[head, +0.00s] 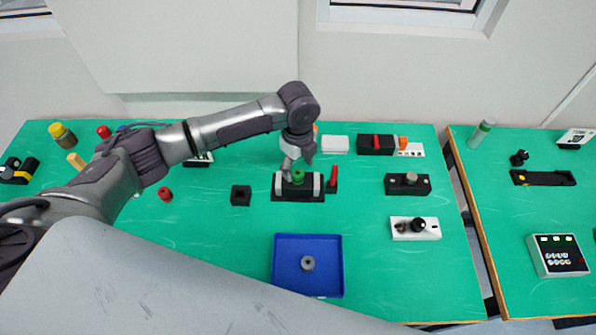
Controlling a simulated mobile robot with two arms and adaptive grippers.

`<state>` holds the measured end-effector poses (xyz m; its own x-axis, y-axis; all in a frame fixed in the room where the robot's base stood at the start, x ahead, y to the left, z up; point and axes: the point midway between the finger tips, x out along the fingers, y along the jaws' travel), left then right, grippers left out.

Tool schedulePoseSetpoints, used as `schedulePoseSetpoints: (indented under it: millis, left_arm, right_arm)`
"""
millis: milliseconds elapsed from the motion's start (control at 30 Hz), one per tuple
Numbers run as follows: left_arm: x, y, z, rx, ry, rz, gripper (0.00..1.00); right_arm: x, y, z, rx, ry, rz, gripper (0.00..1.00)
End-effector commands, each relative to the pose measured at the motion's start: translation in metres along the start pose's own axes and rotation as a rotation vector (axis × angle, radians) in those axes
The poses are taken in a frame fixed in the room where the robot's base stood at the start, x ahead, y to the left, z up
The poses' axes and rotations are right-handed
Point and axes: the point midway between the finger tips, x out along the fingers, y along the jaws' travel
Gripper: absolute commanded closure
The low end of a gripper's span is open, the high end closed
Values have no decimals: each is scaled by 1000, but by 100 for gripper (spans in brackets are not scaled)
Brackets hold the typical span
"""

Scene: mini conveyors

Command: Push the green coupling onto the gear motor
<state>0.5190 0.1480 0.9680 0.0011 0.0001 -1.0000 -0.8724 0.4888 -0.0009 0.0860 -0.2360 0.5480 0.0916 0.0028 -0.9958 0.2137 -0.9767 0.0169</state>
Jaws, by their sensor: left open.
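The green coupling (298,176) is small and round. It appears on top of a black unit with two light bands (317,188), which looks like the gear motor, near the middle of the table. I cannot tell how far down the coupling sits. My left gripper (291,169) is open and points down right at the coupling, at its upper left side. Its fingers partly overlap the coupling and the unit's back edge. I cannot tell whether they touch it. My right gripper is not in view.
A red upright piece (333,177) stands close right of the unit. A blue tray (282,290) holding a grey ring (307,263) lies in front. A black block with a knob (396,184) is to the right. Bare green table surrounds them.

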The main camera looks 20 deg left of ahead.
Motion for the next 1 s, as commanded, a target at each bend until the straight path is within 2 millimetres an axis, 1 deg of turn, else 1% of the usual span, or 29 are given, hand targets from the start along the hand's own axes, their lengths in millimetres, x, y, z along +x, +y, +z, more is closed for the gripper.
schedulePoseSetpoints:
  millis: [33,200,300,400,567,1000]
  left_arm:
    - [-13,-1,0,1,-1,-4,37]
    - [-48,-1,0,1,-1,-4,37]
    - [-64,0,0,0,-1,-2,37]
    - [-74,-1,0,-1,-1,-2,37]
    - [-81,0,0,0,0,0,37]
    - [-81,0,0,0,0,0,37]
  right_arm:
    - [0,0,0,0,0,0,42]
    - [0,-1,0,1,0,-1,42]
    - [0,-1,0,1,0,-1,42]
    - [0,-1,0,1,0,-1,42]
    - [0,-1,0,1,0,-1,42]
    - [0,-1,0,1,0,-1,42]
